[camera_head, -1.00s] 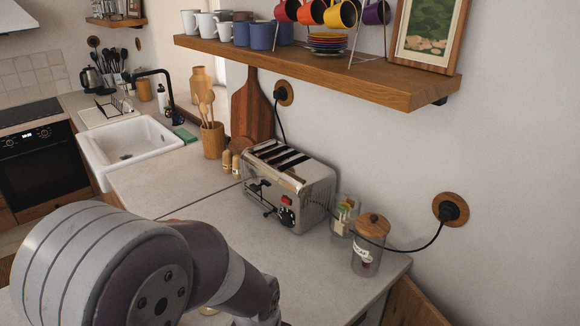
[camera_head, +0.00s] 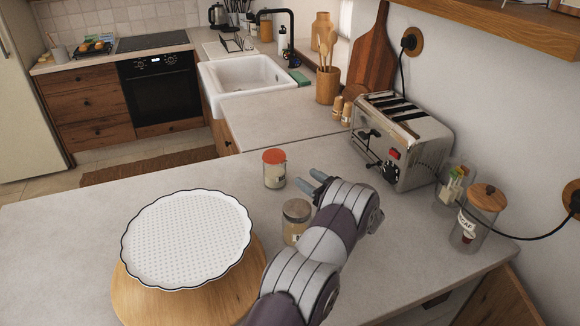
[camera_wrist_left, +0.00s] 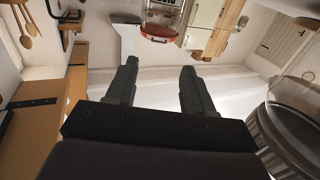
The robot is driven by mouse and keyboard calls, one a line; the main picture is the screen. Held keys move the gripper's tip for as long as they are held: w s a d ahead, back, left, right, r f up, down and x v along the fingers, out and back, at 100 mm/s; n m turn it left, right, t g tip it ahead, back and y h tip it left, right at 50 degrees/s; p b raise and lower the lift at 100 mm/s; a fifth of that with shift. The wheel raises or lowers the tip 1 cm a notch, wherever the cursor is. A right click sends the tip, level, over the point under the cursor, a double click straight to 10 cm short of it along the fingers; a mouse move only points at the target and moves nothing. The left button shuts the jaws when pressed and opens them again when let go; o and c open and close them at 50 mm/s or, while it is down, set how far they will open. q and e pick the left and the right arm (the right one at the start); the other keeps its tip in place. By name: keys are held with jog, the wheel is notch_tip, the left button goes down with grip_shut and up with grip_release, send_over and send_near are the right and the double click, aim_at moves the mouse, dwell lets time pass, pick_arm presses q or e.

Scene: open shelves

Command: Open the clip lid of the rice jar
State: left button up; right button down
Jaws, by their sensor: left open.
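My left gripper (camera_head: 315,181) is open and empty above the counter, its fingers pointing left in the head view; it also shows in the left wrist view (camera_wrist_left: 158,84). A glass jar with a red lid (camera_head: 274,168) stands upright just beyond the fingertips, apart from them. In the wrist view the red-lidded jar (camera_wrist_left: 158,32) appears inverted. A glass jar with a grey lid (camera_head: 295,222) stands nearer, beside my left arm, which partly covers it; a large grey-lidded jar (camera_wrist_left: 295,130) fills the wrist view's right. No rice label or clip is readable on either. My right gripper is not visible.
A white scalloped tray (camera_head: 187,240) sits on a round wooden board (camera_head: 222,293) at left. A toaster (camera_head: 400,138) and a wooden-lidded jar (camera_head: 474,220) stand at right near the wall. Counter between the tray and sink (camera_head: 243,84) is mostly clear.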

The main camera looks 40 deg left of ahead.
pick_arm(q)
jog(key=p, duration=0.2)
send_near(275, 156)
jog(key=a, duration=0.3)
jog(key=shift+w+a+f, duration=0.35)
jog(key=shift+w+a, duration=0.1)
grip_shut()
jog(key=shift+r, duration=0.1)
